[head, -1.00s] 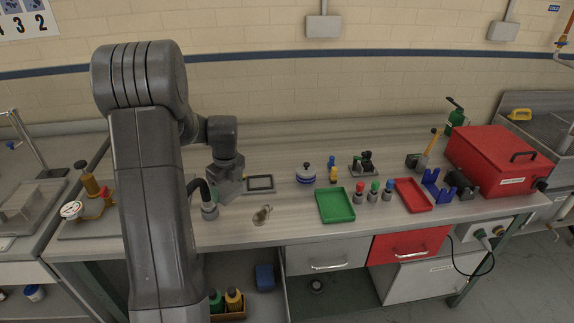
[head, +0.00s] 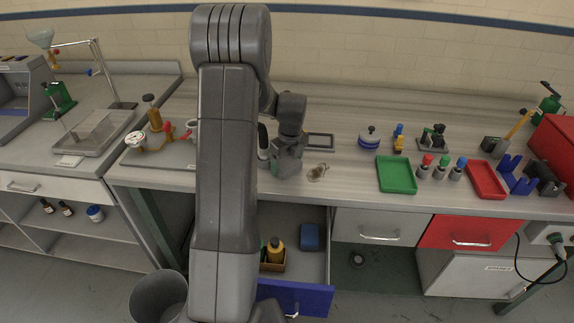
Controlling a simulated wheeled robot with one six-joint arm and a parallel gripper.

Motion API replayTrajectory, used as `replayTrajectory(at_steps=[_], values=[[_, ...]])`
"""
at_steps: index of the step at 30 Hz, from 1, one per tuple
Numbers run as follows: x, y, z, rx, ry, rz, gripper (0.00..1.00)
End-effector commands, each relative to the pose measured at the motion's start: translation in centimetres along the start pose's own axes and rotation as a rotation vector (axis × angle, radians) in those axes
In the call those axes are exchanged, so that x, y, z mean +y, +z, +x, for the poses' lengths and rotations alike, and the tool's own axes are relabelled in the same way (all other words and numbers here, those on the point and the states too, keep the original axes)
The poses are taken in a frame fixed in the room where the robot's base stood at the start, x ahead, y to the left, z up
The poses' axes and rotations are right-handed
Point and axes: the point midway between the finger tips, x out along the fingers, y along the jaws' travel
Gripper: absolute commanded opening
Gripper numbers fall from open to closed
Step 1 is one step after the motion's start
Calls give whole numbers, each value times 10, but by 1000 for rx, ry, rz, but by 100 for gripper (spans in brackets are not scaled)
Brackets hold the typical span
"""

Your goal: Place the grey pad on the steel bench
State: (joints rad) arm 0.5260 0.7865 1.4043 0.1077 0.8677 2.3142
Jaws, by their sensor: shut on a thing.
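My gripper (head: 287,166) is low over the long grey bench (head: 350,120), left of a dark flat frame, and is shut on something. What it holds is largely hidden by the gripper and my arm. I cannot clearly make out the grey pad; it may be the thing in the jaws. I cannot tell whether what is held touches the bench top. A second grey bench (head: 30,160) stands at the left with a flat tray (head: 98,132) on it. I cannot tell from the picture which bench is steel.
The dark flat frame (head: 320,134) and a small metal piece (head: 318,172) lie close right of my gripper. A green tray (head: 396,160), several coloured-knob pieces and a red tray (head: 486,166) are farther right. A blue-fronted drawer (head: 310,300) stands open below. A grey bin (head: 158,280) is at lower left.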

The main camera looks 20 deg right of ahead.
Motion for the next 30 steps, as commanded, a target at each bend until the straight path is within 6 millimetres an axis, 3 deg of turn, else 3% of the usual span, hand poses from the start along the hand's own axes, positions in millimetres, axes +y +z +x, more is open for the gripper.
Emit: replayTrajectory(at_steps=[8, 9, 12, 23, 30], values=[[0, 0, 3, 0, 0, 0, 55], [0, 0, 2, 0, 0, 0, 84], [0, 0, 2, 0, 0, 0, 98], [0, 0, -2, -1, -1, 0, 98], [0, 1, -26, -2, -2, 0, 98]])
